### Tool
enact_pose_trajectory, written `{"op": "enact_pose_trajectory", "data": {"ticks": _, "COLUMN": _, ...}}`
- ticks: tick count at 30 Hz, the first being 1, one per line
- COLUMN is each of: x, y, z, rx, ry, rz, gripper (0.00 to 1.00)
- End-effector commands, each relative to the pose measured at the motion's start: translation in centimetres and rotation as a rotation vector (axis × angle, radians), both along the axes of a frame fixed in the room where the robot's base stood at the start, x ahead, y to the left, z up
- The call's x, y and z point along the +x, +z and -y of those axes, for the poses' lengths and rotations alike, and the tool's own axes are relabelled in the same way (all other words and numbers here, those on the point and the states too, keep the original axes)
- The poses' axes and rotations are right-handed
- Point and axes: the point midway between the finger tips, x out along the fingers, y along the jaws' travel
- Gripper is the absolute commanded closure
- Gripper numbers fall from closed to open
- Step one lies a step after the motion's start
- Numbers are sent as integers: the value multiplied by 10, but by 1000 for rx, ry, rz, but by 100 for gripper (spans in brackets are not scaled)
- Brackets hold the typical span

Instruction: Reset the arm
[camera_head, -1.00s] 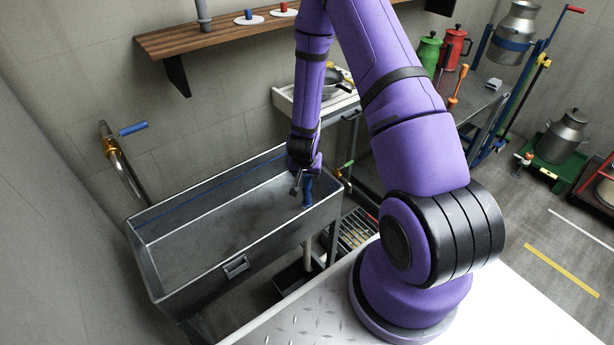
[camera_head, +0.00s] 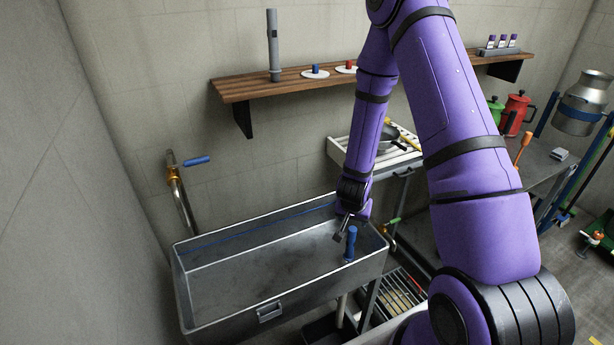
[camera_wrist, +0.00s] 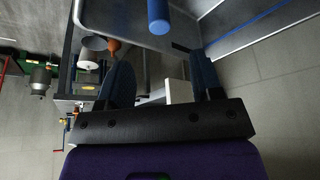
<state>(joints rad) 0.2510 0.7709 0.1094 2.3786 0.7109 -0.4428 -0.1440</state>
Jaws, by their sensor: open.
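My purple arm reaches up and over from the right in the head view, with its end hanging down at the right end of the metal trough (camera_head: 215,290). My gripper (camera_head: 342,230) is open and empty just above the trough's right end. In the wrist view my gripper (camera_wrist: 165,75) shows two dark fingers set wide apart with nothing between them. A blue upright handle (camera_head: 351,244) stands at the trough's right end, close beside the gripper and apart from it. The blue handle also shows in the wrist view (camera_wrist: 158,16), beyond the fingers.
A wooden shelf (camera_head: 240,89) on the wall holds a grey tube (camera_head: 273,45) and small discs. A blue-handled tap (camera_head: 196,161) is left of the trough. A white stand with a pan (camera_head: 385,138) stands behind the arm. Red (camera_head: 516,112) and green cans stand at right.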

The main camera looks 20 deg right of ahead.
Motion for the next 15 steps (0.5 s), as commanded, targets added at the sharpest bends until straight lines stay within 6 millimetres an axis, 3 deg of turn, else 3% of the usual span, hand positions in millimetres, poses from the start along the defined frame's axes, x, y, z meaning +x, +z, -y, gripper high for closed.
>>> {"op": "enact_pose_trajectory", "data": {"ticks": 5, "x": 1, "y": 2, "z": -1, "rx": 2, "ry": 2, "rz": 3, "gripper": 40}}
{"op": "enact_pose_trajectory", "data": {"ticks": 8, "x": 6, "y": 15, "z": -4, "rx": 12, "ry": 20, "rz": 16, "gripper": 40}}
{"op": "enact_pose_trajectory", "data": {"ticks": 15, "x": 23, "y": 87, "z": -27, "rx": 76, "ry": 124, "rz": 74, "gripper": 40}}
